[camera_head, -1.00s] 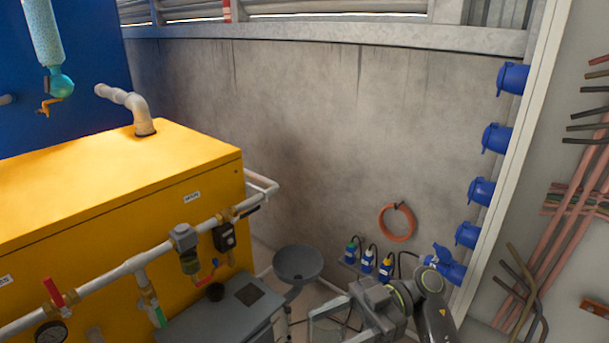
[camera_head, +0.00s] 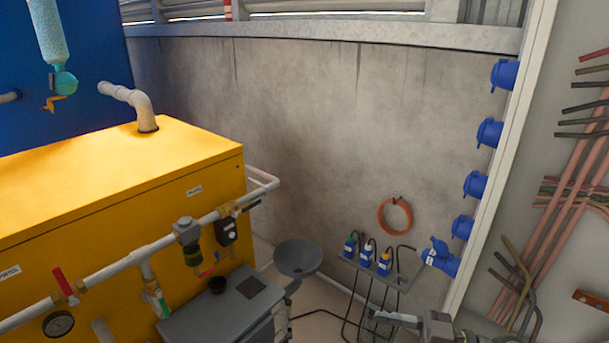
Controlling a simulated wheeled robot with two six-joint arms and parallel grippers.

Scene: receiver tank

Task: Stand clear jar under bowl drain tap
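A grey filter unit with a dark bowl (camera_head: 190,256) hangs from the pipe along the yellow tank's front. A small tap with a red handle (camera_head: 208,271) shows just below and right of the bowl. I cannot make out the clear jar; nothing in view is clearly it. My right gripper (camera_head: 380,318) is at the bottom edge, right of the grey funnel and well away from the bowl. It is partly cut off by the frame, and I cannot tell its opening or whether it holds anything. My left gripper is not in view.
Cables trail below the shelf.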

